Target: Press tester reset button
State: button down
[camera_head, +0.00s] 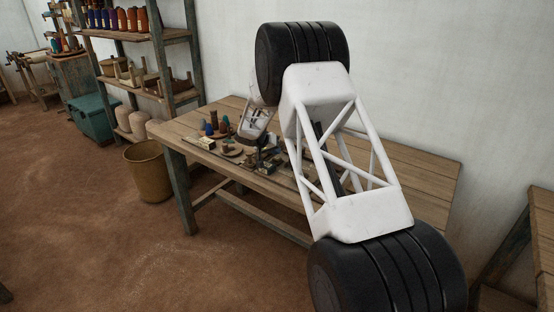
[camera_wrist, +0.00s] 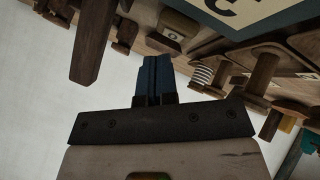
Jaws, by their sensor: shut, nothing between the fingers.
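My gripper (camera_wrist: 156,62) shows in the wrist view with its two blue fingers together, and nothing is held between them. Just beyond the fingertips is a small wooden block (camera_wrist: 173,30) with a pale round mark on its face. I cannot tell whether this is the tester or its reset button. The fingertips appear apart from it. In the head view my arm hides much of the workbench (camera_head: 400,165), and the tester and button cannot be made out there.
The wrist view shows a board with a letter C (camera_wrist: 236,10), a striped spool (camera_wrist: 203,73) and several wooden pieces close by. In the head view, small items crowd the bench's left half. A basket (camera_head: 150,172) and shelves (camera_head: 135,80) stand left; the right end is clear.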

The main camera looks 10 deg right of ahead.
aim_at(276, 157)
jog(key=shift+f, duration=0.95)
dwell(1.4)
jog(key=shift+r, duration=0.95)
jog(key=shift+r, duration=0.1)
jog(key=shift+r, duration=2.45)
